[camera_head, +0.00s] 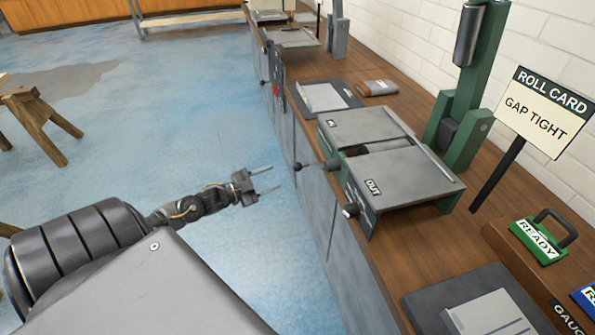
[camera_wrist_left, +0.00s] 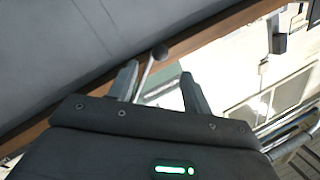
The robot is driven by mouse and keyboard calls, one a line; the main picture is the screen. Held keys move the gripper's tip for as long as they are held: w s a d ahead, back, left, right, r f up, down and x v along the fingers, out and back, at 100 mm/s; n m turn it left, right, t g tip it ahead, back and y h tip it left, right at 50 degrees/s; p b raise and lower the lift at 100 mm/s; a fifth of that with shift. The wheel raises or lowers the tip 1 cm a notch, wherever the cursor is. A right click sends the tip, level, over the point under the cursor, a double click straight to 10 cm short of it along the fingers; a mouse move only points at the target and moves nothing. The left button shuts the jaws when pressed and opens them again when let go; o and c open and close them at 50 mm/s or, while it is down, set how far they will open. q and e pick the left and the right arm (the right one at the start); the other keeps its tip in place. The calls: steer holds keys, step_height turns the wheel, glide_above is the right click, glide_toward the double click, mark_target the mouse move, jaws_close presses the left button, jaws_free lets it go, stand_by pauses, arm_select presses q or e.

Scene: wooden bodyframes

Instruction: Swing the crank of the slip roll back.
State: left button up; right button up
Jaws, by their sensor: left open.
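The slip roll (camera_head: 395,170) is a green and grey machine on the wooden bench, with plates marked IN and OUT. Its crank (camera_head: 316,165) sticks out from the front side toward the left, ending in a dark ball knob. My left gripper (camera_head: 268,181) is open and empty, in the air to the left of the knob and apart from it. In the left wrist view the crank's ball knob (camera_wrist_left: 160,52) and rod show just beyond and between the open fingertips (camera_wrist_left: 158,82). My right gripper is not in view.
A sign (camera_head: 540,112) reads ROLL CARD, GAP TIGHT. A green READY block (camera_head: 538,240) with a handle stands at the right. Grey plates lie on the bench (camera_head: 402,268) before and behind the machine. A wooden sawhorse (camera_head: 38,125) stands at left; the blue floor between is clear.

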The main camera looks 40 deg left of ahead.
mark_target(294, 168)
arm_select(q)
steer(key=x, duration=0.9)
steer(key=shift+w+d+r, duration=0.1)
steer(key=shift+w+r, duration=0.05)
steer(key=shift+w, duration=0.1)
steer(key=shift+w+d, duration=0.25)
steer(key=shift+w, duration=0.35)
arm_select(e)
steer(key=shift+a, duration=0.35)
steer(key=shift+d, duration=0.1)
arm_select(q)
steer(key=shift+c, duration=0.4)
steer(key=c, duration=0.5)
steer(key=shift+c, duration=1.1)
jaws_close()
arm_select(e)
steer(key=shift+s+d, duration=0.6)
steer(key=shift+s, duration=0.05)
